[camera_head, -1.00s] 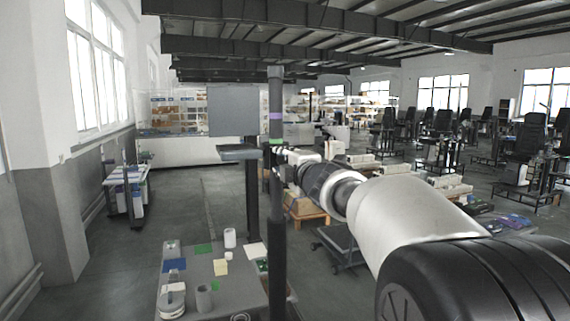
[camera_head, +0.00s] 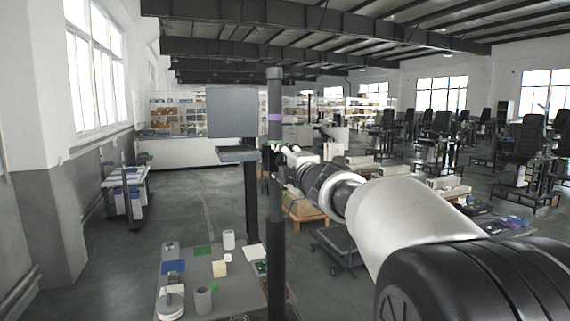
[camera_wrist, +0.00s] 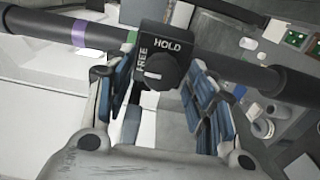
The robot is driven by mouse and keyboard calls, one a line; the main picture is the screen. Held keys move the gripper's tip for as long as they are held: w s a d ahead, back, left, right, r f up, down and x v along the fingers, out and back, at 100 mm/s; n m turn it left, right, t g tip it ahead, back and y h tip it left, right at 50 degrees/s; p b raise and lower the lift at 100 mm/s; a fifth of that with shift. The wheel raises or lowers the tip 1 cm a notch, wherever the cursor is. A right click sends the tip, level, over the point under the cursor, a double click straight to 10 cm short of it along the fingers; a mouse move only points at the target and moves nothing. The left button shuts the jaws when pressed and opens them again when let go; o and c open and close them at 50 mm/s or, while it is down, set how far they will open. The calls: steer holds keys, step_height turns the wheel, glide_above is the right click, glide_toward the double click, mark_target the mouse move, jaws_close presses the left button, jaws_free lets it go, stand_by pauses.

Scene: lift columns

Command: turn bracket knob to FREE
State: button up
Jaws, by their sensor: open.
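The bracket (camera_wrist: 169,47) is a dark block on a black column (camera_wrist: 225,65) in the wrist view. Its top reads HOLD and its left side reads FREE. The round dark knob (camera_wrist: 161,71) sits on its face with a pale mark at its left; I cannot tell exactly which label the mark points to. My gripper (camera_wrist: 158,88) is open, with one blue-padded finger on each side of the bracket and knob. I see no clear contact. In the head view, the upright column (camera_head: 276,200) stands beyond my arm, and the gripper there is too small to read.
The column carries a purple band (camera_head: 274,117). A grey panel (camera_head: 233,112) on a second dark post stands just left of it. Below is a grey table (camera_head: 190,248) with cups, cards and small items. Open floor (camera_head: 190,190) lies to the left.

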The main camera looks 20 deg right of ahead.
steer(key=s, duration=1.2)
steer(key=s+a+f+m+g, duration=0.4)
steer(key=s+f+m, duration=0.2)
steer(key=s+f, duration=0.3)
steer(key=s+a+f+m+g, duration=0.4)
steer(key=s+f, duration=0.6)
steer(key=s, duration=0.3)
steer(key=s+a+f+m+g, duration=0.3)
steer(key=s+f+m+g, duration=0.2)
steer(key=s+f+m, duration=0.3)
steer(key=s+f, duration=0.2)
steer(key=s, duration=0.1)
steer(key=shift+s+a+f, duration=0.25)
steer(key=shift+s+a, duration=0.05)
steer(key=shift+a, duration=0.1)
